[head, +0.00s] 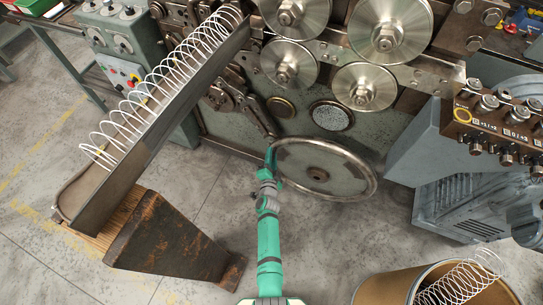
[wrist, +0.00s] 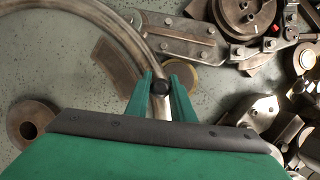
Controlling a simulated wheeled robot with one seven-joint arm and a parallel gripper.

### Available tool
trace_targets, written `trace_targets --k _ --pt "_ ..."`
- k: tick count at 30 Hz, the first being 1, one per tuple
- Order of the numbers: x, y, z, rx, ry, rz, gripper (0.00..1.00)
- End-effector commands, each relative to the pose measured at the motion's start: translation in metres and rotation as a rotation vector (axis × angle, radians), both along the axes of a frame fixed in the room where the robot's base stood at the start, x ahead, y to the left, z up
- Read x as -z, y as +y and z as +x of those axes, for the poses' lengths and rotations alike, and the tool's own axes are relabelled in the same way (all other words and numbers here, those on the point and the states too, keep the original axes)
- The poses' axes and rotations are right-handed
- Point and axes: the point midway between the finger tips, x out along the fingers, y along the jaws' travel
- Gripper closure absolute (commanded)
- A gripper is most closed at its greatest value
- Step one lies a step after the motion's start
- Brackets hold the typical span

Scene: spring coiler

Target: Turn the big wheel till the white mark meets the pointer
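The big wheel (head: 372,184) is a grey, worn handwheel low on the front of the machine in the head view. Its curved metal rim (wrist: 126,35) runs down from the upper left in the wrist view. My gripper (head: 270,160) is at the wheel's left edge. In the wrist view, the two green fingers of my gripper (wrist: 161,85) lie on either side of a dark round knob (wrist: 160,87) at the rim and appear to close on it. I cannot make out the white mark or the pointer in either view.
A sloping chute (head: 150,125) with a long wire coil is at the upper left, above a rusty stand (head: 165,243). A round bin (head: 400,285) with a spring stands at the lower right. A grey motor housing (head: 450,205) is right of the wheel.

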Motion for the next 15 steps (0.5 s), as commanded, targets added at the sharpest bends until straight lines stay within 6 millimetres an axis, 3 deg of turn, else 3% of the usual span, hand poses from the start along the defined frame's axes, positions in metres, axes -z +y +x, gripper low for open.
trace_targets --k 3,15 --pt "0.0 0.0 -0.0001 0.0 0.0 0.0 1.0" --pt "0.0087 0.003 0.0029 0.004 0.015 -0.036 1.0"
